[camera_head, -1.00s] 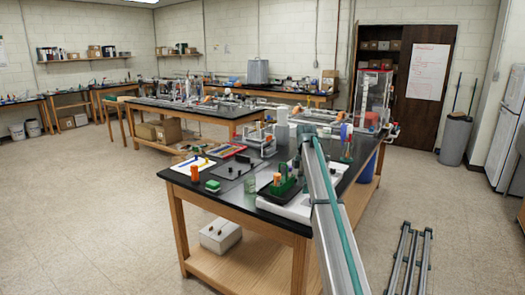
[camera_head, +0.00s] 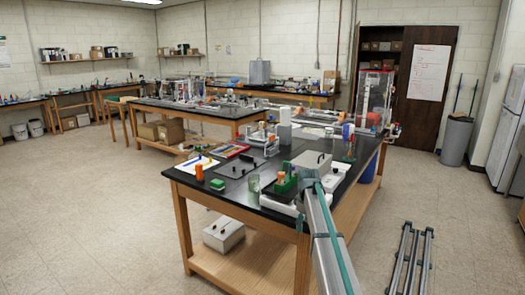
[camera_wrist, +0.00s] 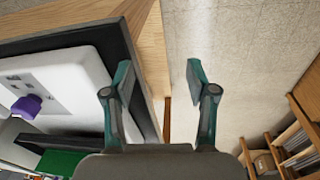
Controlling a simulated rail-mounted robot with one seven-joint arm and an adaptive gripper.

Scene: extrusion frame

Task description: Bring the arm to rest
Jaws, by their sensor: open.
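My gripper (camera_wrist: 160,78) is open and empty in the wrist view. Its two teal-tipped fingers are well apart, with the table's wooden edge and pale floor behind the gap. In the head view, my silver arm link with a teal stripe rises from the bottom to the front right corner of the black-topped table (camera_head: 240,203); I cannot make out the fingers there. A white pad (camera_wrist: 75,72) with a purple piece (camera_wrist: 27,105) on it lies on the table, left of the fingers in the wrist view.
A frame of metal bars (camera_head: 412,262) lies on the floor at right. The floor left of the table is clear.

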